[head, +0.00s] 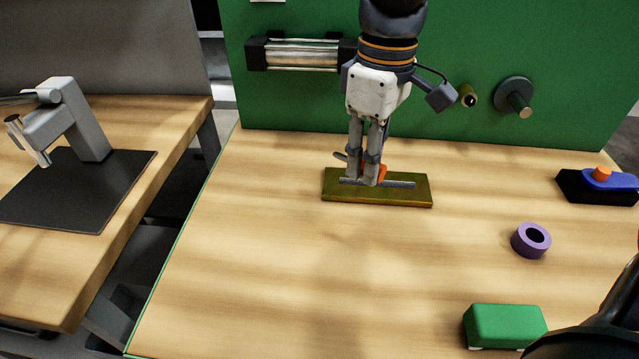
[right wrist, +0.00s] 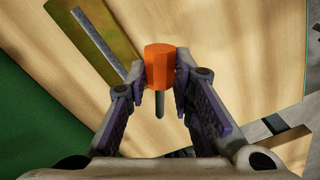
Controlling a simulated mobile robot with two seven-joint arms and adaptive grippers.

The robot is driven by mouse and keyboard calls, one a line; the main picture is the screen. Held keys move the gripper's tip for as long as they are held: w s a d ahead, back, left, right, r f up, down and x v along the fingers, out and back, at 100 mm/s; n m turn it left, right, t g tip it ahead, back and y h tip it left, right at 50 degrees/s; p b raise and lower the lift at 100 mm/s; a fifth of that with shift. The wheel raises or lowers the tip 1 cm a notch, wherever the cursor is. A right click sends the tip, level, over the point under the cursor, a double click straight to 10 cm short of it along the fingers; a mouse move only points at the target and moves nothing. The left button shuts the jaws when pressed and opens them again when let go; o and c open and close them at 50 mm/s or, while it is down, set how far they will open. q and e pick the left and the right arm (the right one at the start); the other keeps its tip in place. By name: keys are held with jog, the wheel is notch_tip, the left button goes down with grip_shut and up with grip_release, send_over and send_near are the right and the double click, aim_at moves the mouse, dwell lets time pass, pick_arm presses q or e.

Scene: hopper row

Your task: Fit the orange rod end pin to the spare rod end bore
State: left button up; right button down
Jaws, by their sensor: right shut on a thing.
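My right gripper (head: 365,181) hangs over the olive plate (head: 400,199) and is shut on the orange rod end pin (head: 382,173). In the right wrist view the pin's orange head (right wrist: 160,66) sits between the fingertips, with a grey shank showing below it. A long grey bar (head: 402,184) lies along the plate close to the fingertips; it also shows in the right wrist view (right wrist: 97,45). I cannot make out the spare rod end bore, and the fingers hide part of the bar. My left gripper is not in view.
The green panel (head: 430,120) carries a cylinder (head: 300,53) and a round grey fitting (head: 515,94). A purple ring (head: 517,241), a green block (head: 505,326) and a black block with a blue top (head: 585,188) stand at the right. The table's front left is clear.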

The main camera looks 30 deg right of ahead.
jog(key=w+d+r+m, duration=0.4)
jog(key=d+r+m, duration=0.3)
jog(key=d+m, duration=0.3)
jog(key=shift+r+m+t, duration=0.3)
jog(key=shift+r+m, duration=0.1)
jog(key=shift+m, duration=0.7)
jog(key=shift+r, duration=0.1)
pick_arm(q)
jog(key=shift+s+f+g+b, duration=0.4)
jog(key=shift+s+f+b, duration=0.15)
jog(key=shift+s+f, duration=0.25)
pick_arm(e)
jog(key=w+d, duration=0.1)
jog(key=w, duration=0.1)
jog(key=w+d, duration=0.2)
jog(key=shift+w, duration=0.25)
jog(key=c, duration=1.9)
grip_release()
jog(key=shift+c, duration=0.2)
grip_shut()
